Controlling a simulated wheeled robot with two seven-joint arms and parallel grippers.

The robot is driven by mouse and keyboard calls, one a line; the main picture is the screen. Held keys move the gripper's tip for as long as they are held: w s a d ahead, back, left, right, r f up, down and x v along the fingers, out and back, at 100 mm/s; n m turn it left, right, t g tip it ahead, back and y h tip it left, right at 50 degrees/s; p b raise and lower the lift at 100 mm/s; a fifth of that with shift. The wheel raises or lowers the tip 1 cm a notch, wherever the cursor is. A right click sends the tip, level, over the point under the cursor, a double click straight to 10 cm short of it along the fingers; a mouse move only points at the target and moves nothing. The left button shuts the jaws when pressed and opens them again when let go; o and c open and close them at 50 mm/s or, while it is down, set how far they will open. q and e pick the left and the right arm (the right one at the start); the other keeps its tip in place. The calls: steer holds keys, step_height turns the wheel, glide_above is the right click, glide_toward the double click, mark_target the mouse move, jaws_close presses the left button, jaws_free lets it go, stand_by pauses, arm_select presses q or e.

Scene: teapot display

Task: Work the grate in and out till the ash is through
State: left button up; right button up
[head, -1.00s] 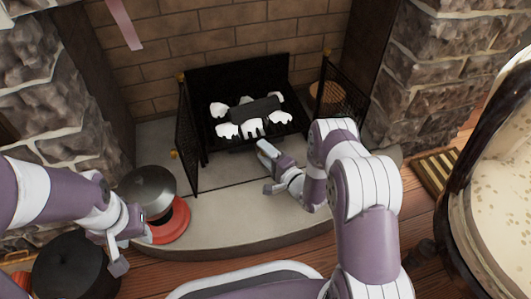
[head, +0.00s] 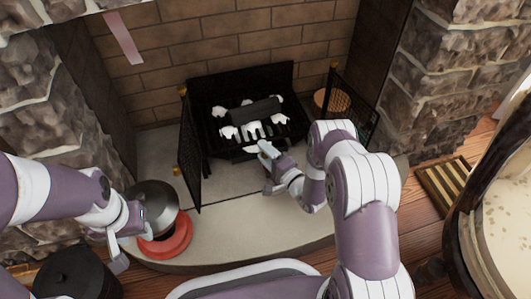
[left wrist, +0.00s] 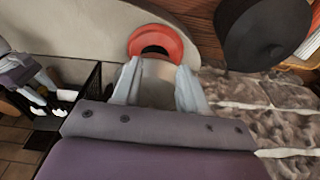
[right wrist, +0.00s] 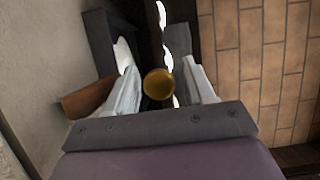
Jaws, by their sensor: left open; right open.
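The black grate (head: 241,80) stands in the fireplace, with white ash-like lumps (head: 229,132) and a dark log-like piece (head: 255,109) on it. My right gripper (head: 264,148) is open at the grate's lower front. In the right wrist view, a round brass knob (right wrist: 158,84) lies between its open fingers; I cannot tell whether they touch it. A pale strip (head: 250,149) shows low at the grate's front. My left gripper (head: 122,236) is open beside a grey metal pot (head: 152,204); in the left wrist view the pot's grey side (left wrist: 157,84) shows between the fingers.
A red ring-shaped base (head: 172,243) is under the pot, and a black bucket (head: 75,275) stands at the lower left. Dark mesh screens (head: 187,150) flank the grate. A woven basket-like thing (head: 332,100) is behind the right screen.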

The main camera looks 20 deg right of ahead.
steer(key=shift+s+d+r+p, duration=0.1)
steer(key=shift+s+p, duration=0.15)
steer(key=shift+p, duration=0.05)
steer(key=p+v, duration=0.6)
steer(key=v, duration=0.5)
steer(key=shift+s+d, duration=0.15)
steer(key=shift+s, duration=0.4)
steer(key=shift+d, duration=0.1)
